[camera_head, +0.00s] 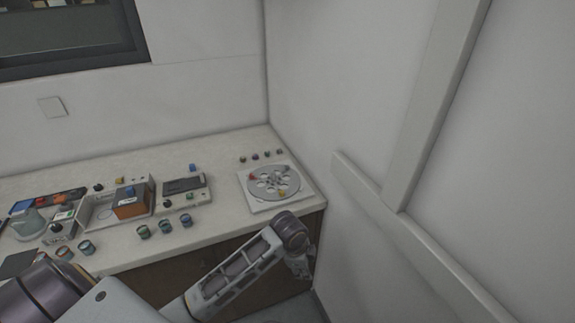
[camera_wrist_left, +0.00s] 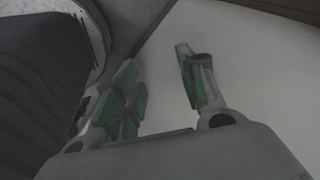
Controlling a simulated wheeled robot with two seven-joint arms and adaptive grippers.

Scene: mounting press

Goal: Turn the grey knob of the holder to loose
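A grey round disc with holes (camera_head: 273,182) sits on a white square plate (camera_head: 262,203) at the right end of the counter, with small red and yellow pieces on it. It may be the holder; I cannot pick out its grey knob for certain. My left gripper (camera_head: 299,266) hangs below and in front of the counter's right front corner, apart from the disc. In the left wrist view this gripper (camera_wrist_left: 157,62) is open, its green-padded fingers apart with nothing between them. My right gripper is not in view.
Several small dark knobs (camera_head: 267,155) stand behind the plate. A grey device (camera_head: 183,186), an orange-fronted box (camera_head: 131,205) and several small jars (camera_head: 165,226) fill the counter's middle and left. A white wall with a raised rail (camera_head: 400,225) closes the right side.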

